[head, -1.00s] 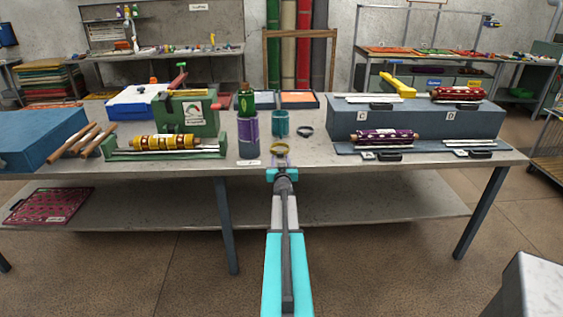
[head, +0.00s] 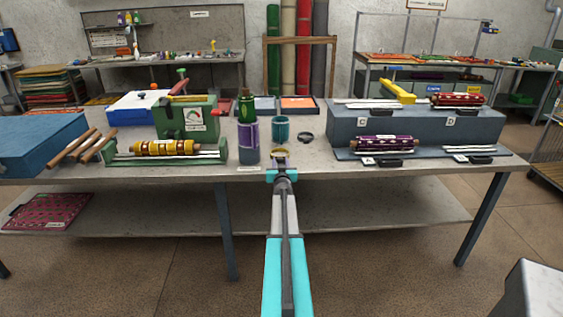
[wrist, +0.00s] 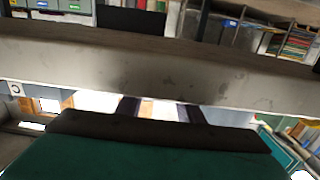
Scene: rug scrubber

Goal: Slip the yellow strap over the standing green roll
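The yellow strap (head: 281,152) is a small ring near the table's front edge, directly beyond my gripper's tip in the head view. My gripper (head: 283,172) partly overlaps its near side. The green roll (head: 247,106) stands upright to the left, with a purple cylinder (head: 248,136) in front of it or around its lower part; I cannot tell which. In the wrist view my gripper's dark fingers (wrist: 160,110) stand apart with a gap between them. The strap and roll cannot be made out there.
A teal cup (head: 281,128) stands behind the strap, and a dark ring (head: 305,137) lies to its right. A green stand with yellow rollers (head: 165,148) is on the left. A grey-blue case (head: 415,125) fills the right. The bench's front edge is close to my gripper.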

